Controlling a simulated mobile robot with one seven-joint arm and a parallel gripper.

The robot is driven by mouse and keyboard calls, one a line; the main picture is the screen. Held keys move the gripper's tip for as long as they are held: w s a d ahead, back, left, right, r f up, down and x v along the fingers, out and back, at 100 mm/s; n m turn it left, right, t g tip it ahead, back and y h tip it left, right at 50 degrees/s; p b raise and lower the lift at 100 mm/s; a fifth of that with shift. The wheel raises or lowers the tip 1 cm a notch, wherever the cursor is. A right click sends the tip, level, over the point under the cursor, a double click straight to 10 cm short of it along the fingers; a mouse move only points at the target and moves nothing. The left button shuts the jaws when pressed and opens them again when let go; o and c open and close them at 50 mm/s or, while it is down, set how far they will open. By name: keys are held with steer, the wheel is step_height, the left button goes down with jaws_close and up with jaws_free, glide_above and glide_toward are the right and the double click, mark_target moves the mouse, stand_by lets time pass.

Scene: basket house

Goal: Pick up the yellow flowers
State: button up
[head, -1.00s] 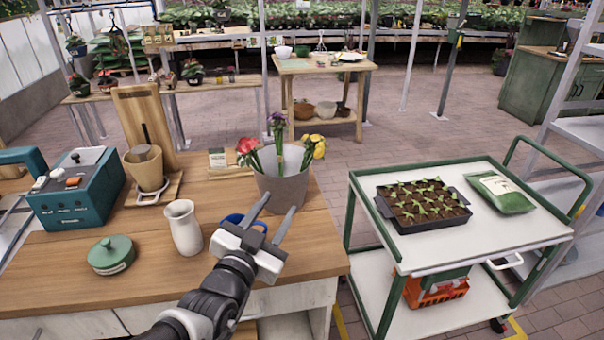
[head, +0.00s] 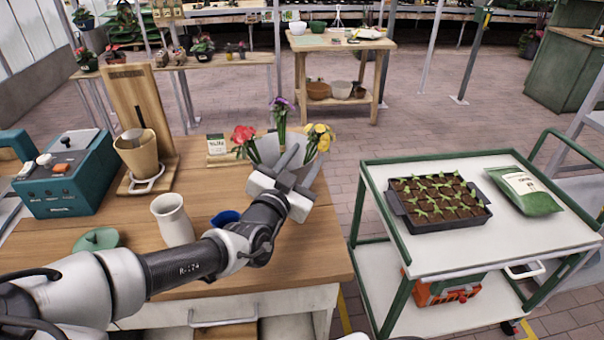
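The yellow flowers (head: 320,135) stand at the right side of a grey pot (head: 270,150) on the wooden table. Red flowers (head: 244,140) and purple flowers (head: 280,106) stand in the same pot. My gripper (head: 300,154) is open in front of the pot, its two fingers spread and pointing up and away. The fingers overlap the pot in the picture, just below the yellow blooms. Nothing shows between the fingers. I cannot tell whether they touch the pot or the stems. My gripper hides much of the pot and the lower yellow stems.
A white vase (head: 173,221), a blue bowl (head: 226,219) and a green lid (head: 97,240) are close to my arm. A wooden holder with a tan cup (head: 136,153) and a teal machine (head: 68,178) stand left. A cart (head: 470,252) with a seedling tray (head: 436,202) stands right.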

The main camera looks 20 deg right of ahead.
steer(key=x, duration=1)
steer(key=shift+f, duration=0.15)
jaws_close()
